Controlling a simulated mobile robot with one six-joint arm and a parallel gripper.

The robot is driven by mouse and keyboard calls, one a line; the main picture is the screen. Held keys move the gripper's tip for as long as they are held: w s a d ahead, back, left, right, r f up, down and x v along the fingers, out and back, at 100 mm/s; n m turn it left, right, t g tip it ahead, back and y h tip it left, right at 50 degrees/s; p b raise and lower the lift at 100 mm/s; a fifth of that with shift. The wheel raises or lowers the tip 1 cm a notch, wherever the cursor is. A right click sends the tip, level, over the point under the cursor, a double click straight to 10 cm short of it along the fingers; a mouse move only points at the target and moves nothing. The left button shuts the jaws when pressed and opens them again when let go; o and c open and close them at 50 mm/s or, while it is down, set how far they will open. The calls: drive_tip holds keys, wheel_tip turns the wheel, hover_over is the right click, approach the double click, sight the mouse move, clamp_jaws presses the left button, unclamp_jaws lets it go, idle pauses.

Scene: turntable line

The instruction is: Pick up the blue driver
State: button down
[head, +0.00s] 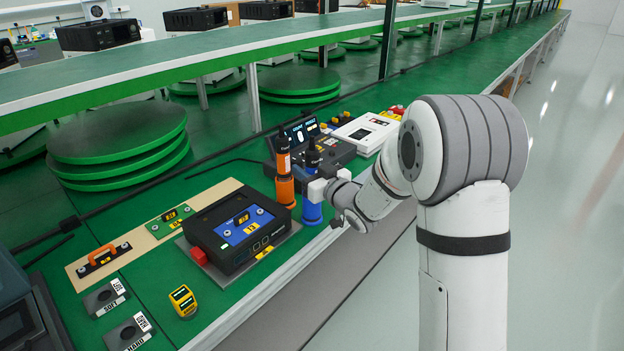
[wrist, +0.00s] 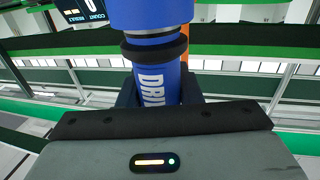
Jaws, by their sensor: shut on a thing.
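The blue driver (head: 312,205) stands upright near the front edge of the green bench, with a dark top. My gripper (head: 318,188) reaches it from the right and is shut around its body. In the wrist view the blue driver (wrist: 155,60) fills the space between the dark fingers (wrist: 157,92), with white lettering and a black ring on it. Whether its lower end touches the bench or hangs just above it, I cannot tell. An orange driver (head: 284,178) stands just left of the blue one, and a strip of it shows behind the blue driver in the wrist view (wrist: 184,35).
Left of the drivers sits a black device (head: 236,232) with a blue panel and red block. A dark display box (head: 300,135) and white box (head: 366,132) stand behind. A yellow gauge (head: 183,301) and two labelled grey blocks (head: 105,297) lie front left. A raised shelf (head: 200,70) runs behind.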

wheel_tip(320, 180, up, 10)
drive_tip(key=p, duration=0.1)
drive_tip(key=shift+p, duration=0.3)
idle(0.3)
